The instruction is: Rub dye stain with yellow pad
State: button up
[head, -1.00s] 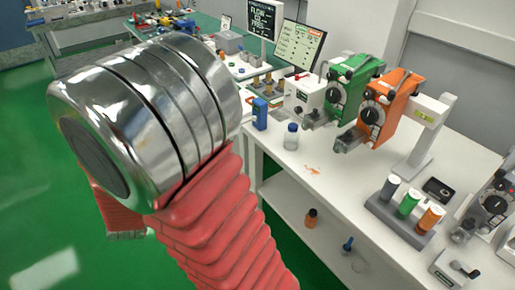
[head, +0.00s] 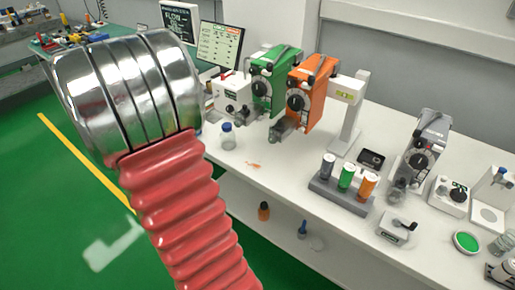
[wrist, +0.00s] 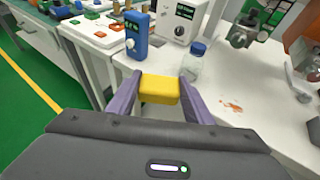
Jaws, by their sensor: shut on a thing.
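The dye stain (head: 254,165) is a small orange smear on the white cart top, to the right of a small clear bottle; it also shows in the wrist view (wrist: 231,104). The yellow pad (wrist: 159,89) is between the fingers of my gripper (wrist: 158,92), which is shut on it. In the wrist view the pad appears to the left of the stain, over the cart's front edge area, apart from the stain. My gripper is not visible in the head view; my red arm covers the left part there.
A clear bottle with a blue cap (head: 228,136) stands beside the stain. A blue device (wrist: 137,36) is near the cart's left edge. Green (head: 272,82) and orange (head: 308,92) pumps stand behind. A grey rack (head: 340,193) with coloured cylinders is right. White surface around the stain is clear.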

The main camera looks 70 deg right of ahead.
jog(key=s+d+m+g, duration=0.3)
jog(key=s+d, duration=0.1)
jog(key=s, duration=0.6)
jog(key=s+d+m+g, duration=0.2)
jog(key=s+d+g, duration=0.2)
jog(key=s, duration=0.7)
jog(key=shift+d+f+m+y, duration=0.2)
jog(key=shift+f+m+y, duration=0.1)
jog(key=shift+m+y, duration=0.1)
